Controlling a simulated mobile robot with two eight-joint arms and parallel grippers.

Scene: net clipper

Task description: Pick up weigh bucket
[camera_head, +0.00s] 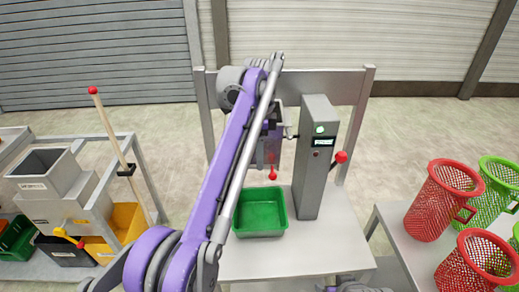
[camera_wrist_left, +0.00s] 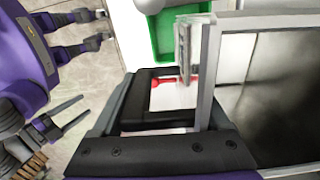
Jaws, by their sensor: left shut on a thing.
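The weigh bucket is a grey metal, box-like vessel; its rim (camera_wrist_left: 265,21) and dark inside fill the right of the left wrist view. In the head view a grey part of it (camera_head: 292,113) shows behind my purple left arm, next to the upright grey post. My left gripper (camera_head: 270,122) is shut on the bucket, up above the table. The arm hides much of the bucket and the exact contact.
A green tray (camera_head: 262,232) sits on the grey table (camera_head: 300,258) below. The grey post (camera_head: 315,150) carries a small display and a red-knobbed lever (camera_head: 340,157). Red net baskets (camera_head: 440,200) stand on a table at right. A cart with grey bins (camera_head: 45,180) is at left.

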